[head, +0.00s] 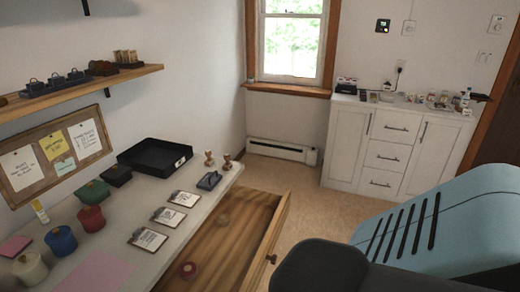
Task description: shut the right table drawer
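The right table drawer (236,232) is wooden and stands pulled open from the white table (188,204), reaching out to the right. Its front panel (279,226) carries a round knob (271,259). A large blue and dark grey body, which looks like part of my arm, fills the lower right. Neither of my grippers is in view. The near end of the drawer runs out of the picture at the bottom.
On the table are a black tray (152,156), several small clipboards, stamps and colored pots. A wall shelf (80,91) hangs above on the left. Open floor (300,188) lies between the drawer and the white cabinet (395,150) at the back right.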

